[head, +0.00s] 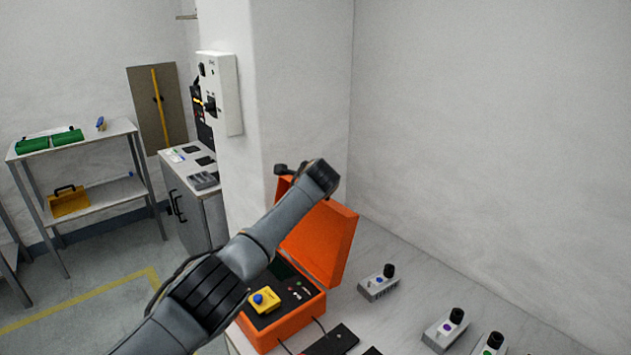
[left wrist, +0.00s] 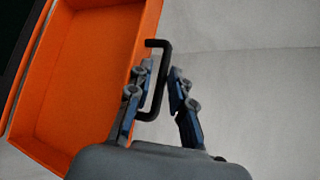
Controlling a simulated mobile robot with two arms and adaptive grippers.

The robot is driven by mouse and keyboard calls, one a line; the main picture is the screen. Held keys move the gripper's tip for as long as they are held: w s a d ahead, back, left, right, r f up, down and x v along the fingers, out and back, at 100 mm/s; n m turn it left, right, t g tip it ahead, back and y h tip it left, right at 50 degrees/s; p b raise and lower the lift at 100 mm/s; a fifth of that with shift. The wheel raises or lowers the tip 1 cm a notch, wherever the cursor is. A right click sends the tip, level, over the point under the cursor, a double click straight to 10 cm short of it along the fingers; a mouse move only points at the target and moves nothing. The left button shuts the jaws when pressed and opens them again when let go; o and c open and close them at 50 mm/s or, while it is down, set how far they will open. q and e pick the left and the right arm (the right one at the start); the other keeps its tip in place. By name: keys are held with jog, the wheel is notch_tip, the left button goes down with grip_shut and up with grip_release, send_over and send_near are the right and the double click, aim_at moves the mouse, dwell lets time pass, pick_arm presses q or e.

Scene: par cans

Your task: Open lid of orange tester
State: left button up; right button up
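The orange tester (head: 285,325) sits on the pale worktop with its lid (head: 327,240) raised and leaning back from the base. In the left wrist view the hollow inside of the lid (left wrist: 95,70) fills the left side, with a black handle (left wrist: 165,60) on its edge. My left gripper (left wrist: 161,69) is open, one finger on each side of the handle's bar, with a gap between the fingers. In the head view my left arm crosses in front of the tester, and its wrist hides part of the lid and the fingers. My right gripper is in neither view.
Several grey control boxes with black knobs (head: 379,284) stand on the worktop right of the tester. Dark flat items (head: 335,340) lie in front. A wall pillar with a white switch box (head: 220,92) stands behind the tester. A shelf (head: 90,195) is far left.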

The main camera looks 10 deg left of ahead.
pick_arm(q)
jog(key=v, duration=1)
jog(key=shift+a, duration=0.1)
